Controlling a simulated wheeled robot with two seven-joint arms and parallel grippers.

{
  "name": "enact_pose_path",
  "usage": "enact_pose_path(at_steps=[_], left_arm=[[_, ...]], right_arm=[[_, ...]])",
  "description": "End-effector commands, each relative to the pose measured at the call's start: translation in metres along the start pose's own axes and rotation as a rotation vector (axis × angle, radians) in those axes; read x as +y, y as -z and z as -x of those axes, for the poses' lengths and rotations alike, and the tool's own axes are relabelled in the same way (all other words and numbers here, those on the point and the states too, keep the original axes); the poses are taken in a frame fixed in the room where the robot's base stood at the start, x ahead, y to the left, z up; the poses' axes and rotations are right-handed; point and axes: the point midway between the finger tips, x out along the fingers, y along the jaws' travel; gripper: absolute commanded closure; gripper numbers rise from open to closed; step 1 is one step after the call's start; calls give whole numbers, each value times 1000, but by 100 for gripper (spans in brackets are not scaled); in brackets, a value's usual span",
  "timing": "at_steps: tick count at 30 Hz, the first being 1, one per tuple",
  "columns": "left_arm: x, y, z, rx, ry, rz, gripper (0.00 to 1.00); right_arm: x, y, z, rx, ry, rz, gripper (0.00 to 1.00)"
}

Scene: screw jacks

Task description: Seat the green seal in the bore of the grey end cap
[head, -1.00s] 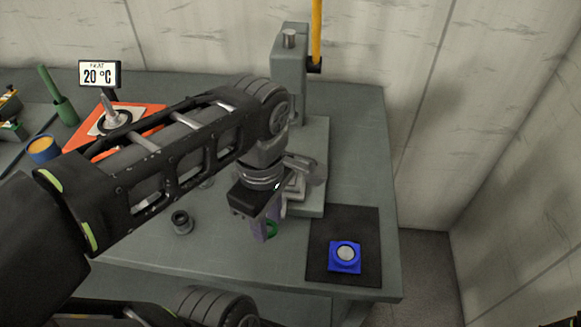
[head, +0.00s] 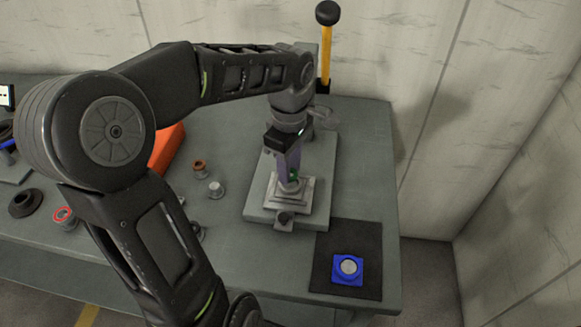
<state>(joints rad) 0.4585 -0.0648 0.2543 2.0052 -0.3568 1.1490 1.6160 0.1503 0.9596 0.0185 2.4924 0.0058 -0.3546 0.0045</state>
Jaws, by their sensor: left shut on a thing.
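The green seal (head: 294,176) shows as a small green piece between the fingertips of my left gripper (head: 289,174). My left gripper is shut on it and points down over the press. The grey end cap (head: 291,188) sits on the stepped light-grey block of the press, right under the fingertips. The fingers and the seal hide most of its bore. I cannot tell whether the seal touches the cap or is just above it. My right gripper is not in view.
The press base (head: 262,212) stands on the grey table, with a yellow lever (head: 325,68) behind. A blue block with a silver disc (head: 347,268) lies on a black mat (head: 368,236) at the right. Several small rings and bushings lie left of the press.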

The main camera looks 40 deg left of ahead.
Motion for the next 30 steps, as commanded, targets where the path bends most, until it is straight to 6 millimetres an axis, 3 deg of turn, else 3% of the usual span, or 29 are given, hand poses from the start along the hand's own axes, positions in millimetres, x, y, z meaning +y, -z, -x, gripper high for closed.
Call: enact_pose_path(at_steps=[13, 21, 30], left_arm=[[10, 4, 1, 0, 1, 0, 100], [9, 4, -34, 0, 2, 0, 100], [10, 4, -37, 1, 0, -1, 100]], right_arm=[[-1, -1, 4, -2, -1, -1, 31], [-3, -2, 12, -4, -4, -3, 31], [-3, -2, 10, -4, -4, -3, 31]])
